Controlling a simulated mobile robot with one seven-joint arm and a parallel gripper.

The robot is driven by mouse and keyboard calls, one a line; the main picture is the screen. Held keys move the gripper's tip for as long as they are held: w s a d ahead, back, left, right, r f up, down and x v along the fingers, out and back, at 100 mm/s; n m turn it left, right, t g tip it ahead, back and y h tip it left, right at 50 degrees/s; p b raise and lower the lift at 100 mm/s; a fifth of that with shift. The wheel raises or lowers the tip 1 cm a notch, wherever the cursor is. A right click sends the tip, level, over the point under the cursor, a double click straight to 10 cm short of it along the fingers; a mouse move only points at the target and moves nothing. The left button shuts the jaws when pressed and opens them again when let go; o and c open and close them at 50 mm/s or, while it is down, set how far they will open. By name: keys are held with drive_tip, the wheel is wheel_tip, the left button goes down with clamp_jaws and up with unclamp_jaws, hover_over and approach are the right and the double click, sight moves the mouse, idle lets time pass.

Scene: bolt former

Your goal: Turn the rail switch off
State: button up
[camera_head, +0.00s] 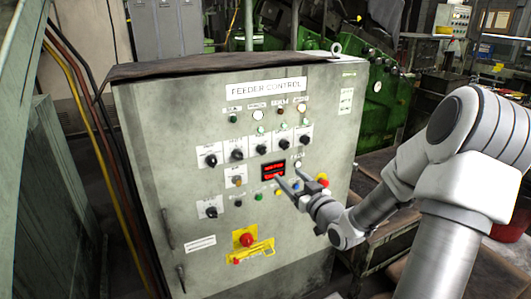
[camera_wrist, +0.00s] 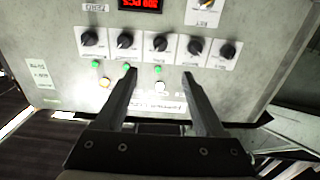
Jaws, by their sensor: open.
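The grey feeder control cabinet (camera_head: 190,255) carries a row of black rotary knobs (camera_head: 236,154) on white plates. Below them are an amber-brown knob (camera_head: 237,181) and another black knob (camera_head: 211,211). Their small labels are not legible, so I cannot tell which is the rail switch. The row shows upside down in the wrist view, with its middle knob (camera_wrist: 160,44) beyond my fingers. My gripper (camera_head: 287,177) is open and empty, in front of the panel near the red display (camera_head: 272,171). In the wrist view my gripper (camera_wrist: 160,73) has its two fingers apart, with no knob held.
A red emergency button (camera_head: 247,240) sits on a yellow plate low on the panel. Lamps and small buttons surround the knobs. Cables (camera_head: 78,110) run along the left. A bench (camera_head: 385,225) and green machinery (camera_head: 375,95) stand right of and behind the cabinet.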

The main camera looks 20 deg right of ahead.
sight(264, 152)
drive_tip(key=w, duration=1.6)
drive_tip(key=shift+w+a+p, duration=0.1)
drive_tip(key=shift+a+p, duration=0.25)
clamp_jaws()
